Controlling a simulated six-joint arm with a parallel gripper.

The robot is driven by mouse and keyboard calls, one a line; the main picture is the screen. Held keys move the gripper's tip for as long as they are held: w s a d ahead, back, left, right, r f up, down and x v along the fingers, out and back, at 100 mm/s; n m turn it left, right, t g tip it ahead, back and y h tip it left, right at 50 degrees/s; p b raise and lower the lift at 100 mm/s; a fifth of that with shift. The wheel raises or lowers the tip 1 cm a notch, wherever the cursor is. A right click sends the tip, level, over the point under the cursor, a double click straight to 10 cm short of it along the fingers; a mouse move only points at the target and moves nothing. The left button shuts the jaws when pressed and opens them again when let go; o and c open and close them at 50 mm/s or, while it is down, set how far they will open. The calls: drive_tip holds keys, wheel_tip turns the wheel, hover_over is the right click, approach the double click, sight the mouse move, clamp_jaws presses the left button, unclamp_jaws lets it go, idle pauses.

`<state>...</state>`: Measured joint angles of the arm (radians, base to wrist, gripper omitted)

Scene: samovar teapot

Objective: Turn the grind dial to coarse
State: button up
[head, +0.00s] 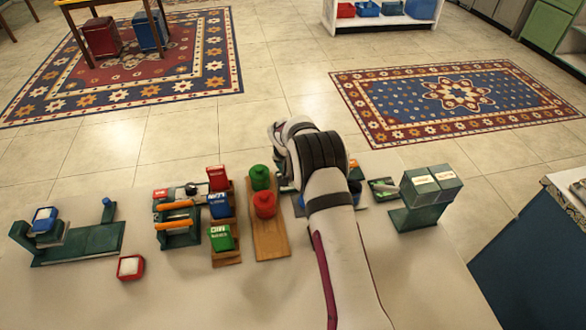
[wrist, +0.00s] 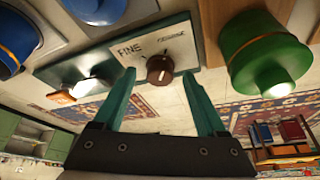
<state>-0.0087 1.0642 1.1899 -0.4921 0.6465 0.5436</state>
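The grind dial (wrist: 159,70) is a small dark brown round knob on a pale panel (wrist: 180,40) in the wrist view. The panel reads FINE at the left and what looks like COARSE at the right. The knob's exact pointing direction is too small to tell. My gripper (wrist: 160,76) is open, with one teal finger on each side of the knob. I cannot tell whether either finger touches it. In the head view my arm hides the gripper and the dial.
A green lidded canister (wrist: 265,50) stands close right of the panel in the wrist view, and a blue one (wrist: 18,42) is at the left. In the head view, red and green canisters (head: 264,204) stand left of my arm, and a dark green stand (head: 425,215) is at the right.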

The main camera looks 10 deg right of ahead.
drive_tip(key=v, duration=1.5)
drive_tip(key=shift+r, duration=0.35)
drive_tip(key=shift+s, duration=0.15)
